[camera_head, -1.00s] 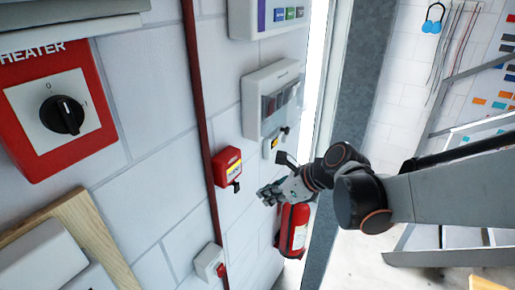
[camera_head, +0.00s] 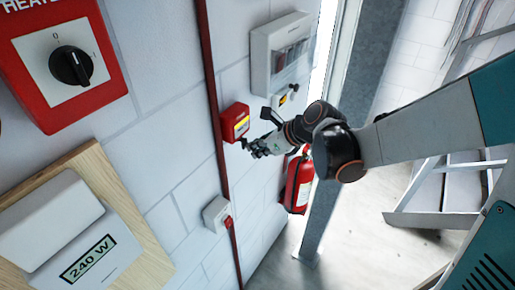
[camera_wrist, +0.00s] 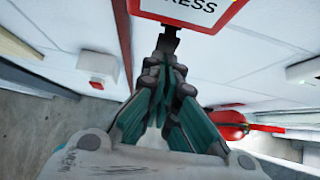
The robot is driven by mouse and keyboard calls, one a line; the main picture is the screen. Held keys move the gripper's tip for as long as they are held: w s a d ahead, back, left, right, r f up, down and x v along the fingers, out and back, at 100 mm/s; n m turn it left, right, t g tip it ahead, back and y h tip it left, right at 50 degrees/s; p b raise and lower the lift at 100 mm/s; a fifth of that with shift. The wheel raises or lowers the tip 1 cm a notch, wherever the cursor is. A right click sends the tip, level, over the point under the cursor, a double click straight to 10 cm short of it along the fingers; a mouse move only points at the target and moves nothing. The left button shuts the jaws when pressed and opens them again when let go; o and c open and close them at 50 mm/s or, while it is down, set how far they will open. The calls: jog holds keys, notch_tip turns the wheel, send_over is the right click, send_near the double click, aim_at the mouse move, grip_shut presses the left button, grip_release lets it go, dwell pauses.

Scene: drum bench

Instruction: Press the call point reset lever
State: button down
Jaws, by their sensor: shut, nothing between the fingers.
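In the wrist view the closed fingertips (camera_wrist: 165,62) partly cover the lever's tip. I cannot tell whether they touch it.
A red pipe (camera_head: 211,95) runs down the wall left of the call point. A small white box with a red part (camera_head: 216,213) sits below. A red extinguisher (camera_head: 299,183) hangs close below my arm. A grey panel (camera_head: 277,52) is above.

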jog(key=y+b, duration=0.1)
jog(key=b, duration=0.1)
jog(key=t+y+b, duration=0.1)
jog(key=b, duration=0.1)
jog(key=t+y+b, duration=0.1)
jog(key=b, duration=0.1)
jog(key=shift+w+a+r, duration=0.25)
jog(key=shift+w+a, duration=0.05)
jog(key=shift+w, duration=0.1)
dwell(0.5)
jog(key=shift+s+d, duration=0.1)
